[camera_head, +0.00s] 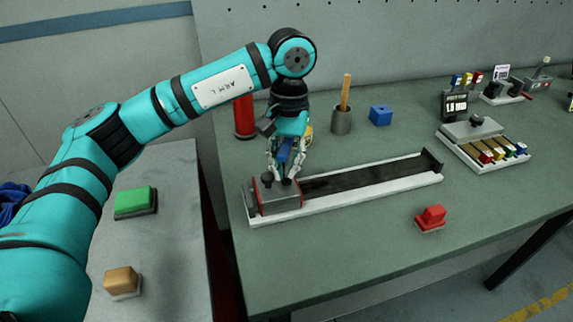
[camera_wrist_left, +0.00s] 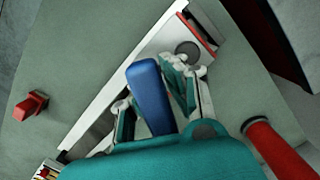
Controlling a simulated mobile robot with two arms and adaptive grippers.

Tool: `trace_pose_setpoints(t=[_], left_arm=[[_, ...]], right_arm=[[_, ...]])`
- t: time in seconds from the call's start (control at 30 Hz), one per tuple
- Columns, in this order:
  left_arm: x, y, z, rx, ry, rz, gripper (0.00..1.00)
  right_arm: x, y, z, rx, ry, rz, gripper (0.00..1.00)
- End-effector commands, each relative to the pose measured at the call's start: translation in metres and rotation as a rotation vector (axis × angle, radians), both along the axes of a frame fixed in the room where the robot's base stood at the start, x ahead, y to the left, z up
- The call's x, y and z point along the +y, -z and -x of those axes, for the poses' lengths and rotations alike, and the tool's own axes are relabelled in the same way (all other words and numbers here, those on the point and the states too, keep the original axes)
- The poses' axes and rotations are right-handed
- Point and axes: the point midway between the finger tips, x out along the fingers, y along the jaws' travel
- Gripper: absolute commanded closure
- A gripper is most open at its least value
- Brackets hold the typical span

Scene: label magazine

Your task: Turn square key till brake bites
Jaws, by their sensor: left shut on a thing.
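My left gripper (camera_head: 287,168) points down over the left end of a long white-edged track (camera_head: 400,182). It is shut on a blue handle (camera_head: 285,151), which I take to be the square key. In the left wrist view the blue handle (camera_wrist_left: 150,92) stands between the fingers (camera_wrist_left: 152,98). Right below is a grey block with red edges (camera_head: 277,199), with dark knobs on top; part of it shows in the wrist view (camera_wrist_left: 163,43). The key's lower end is hidden, so I cannot tell how it sits in the block. My right gripper is not in view.
A red cylinder (camera_head: 244,118) stands behind the gripper. A grey cup with a wooden stick (camera_head: 341,120) and a blue block (camera_head: 380,115) stand behind the track. A red block (camera_head: 431,217) is in front. A tray of coloured pieces (camera_head: 483,148) is at right.

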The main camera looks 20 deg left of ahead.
Motion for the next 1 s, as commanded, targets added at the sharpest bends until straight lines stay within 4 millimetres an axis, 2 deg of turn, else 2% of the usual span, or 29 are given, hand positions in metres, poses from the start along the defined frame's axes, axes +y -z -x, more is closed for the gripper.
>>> trace_pose_setpoints(t=[0.07, 0.1, 0.3, 0.77, 0.87, 1.0], left_arm=[[0.000, 0.007, 0.003, 0.015, 0.004, -0.006, 1.00], [0.000, 0.007, 0.003, 0.015, 0.004, -0.006, 0.90], [0.000, 0.004, 0.002, 0.009, 0.000, -0.004, 0.65], [0.000, 0.001, 0.000, 0.003, -0.002, -0.003, 0.65], [0.000, -0.005, -0.001, 0.001, -0.003, -0.002, 0.65], [-0.001, -0.027, -0.003, -0.001, -0.001, 0.000, 0.65]], right_arm=[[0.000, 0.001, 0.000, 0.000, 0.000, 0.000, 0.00], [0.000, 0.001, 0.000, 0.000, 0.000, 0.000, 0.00], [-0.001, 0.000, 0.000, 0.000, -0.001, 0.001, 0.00], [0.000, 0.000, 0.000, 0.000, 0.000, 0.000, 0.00], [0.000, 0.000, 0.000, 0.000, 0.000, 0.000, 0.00], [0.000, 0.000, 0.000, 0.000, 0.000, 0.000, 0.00]])
